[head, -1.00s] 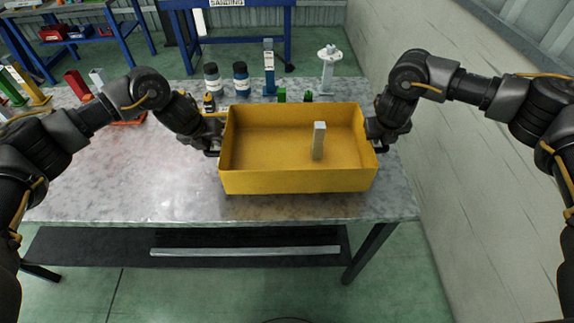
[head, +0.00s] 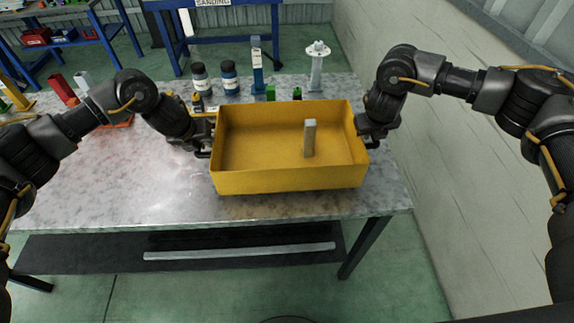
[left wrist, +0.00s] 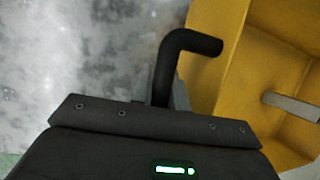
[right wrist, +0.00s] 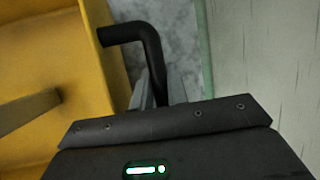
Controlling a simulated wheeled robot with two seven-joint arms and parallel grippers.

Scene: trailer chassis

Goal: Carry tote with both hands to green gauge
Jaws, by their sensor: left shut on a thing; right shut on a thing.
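The yellow tote (head: 290,181) is at the table's right part, open at the top and roughly level. A grey upright block (head: 310,139) stands inside it. My left gripper (head: 206,146) is shut on the tote's left black handle (left wrist: 185,50). My right gripper (head: 369,139) is shut on the right black handle (right wrist: 140,40). The fingertips are mostly hidden. I cannot tell whether the tote's bottom is clear of the table. Behind its back rim show a small green block (head: 270,93) and another small green thing (head: 297,93); their lower parts are hidden.
Two dark bottles (head: 200,76) (head: 230,77), a blue post (head: 257,66) and a white stand (head: 316,65) are behind the tote. A red block (head: 62,88) stands at the far left. The table (head: 90,180) is bare left of the tote. A wall (head: 450,130) is at the right.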

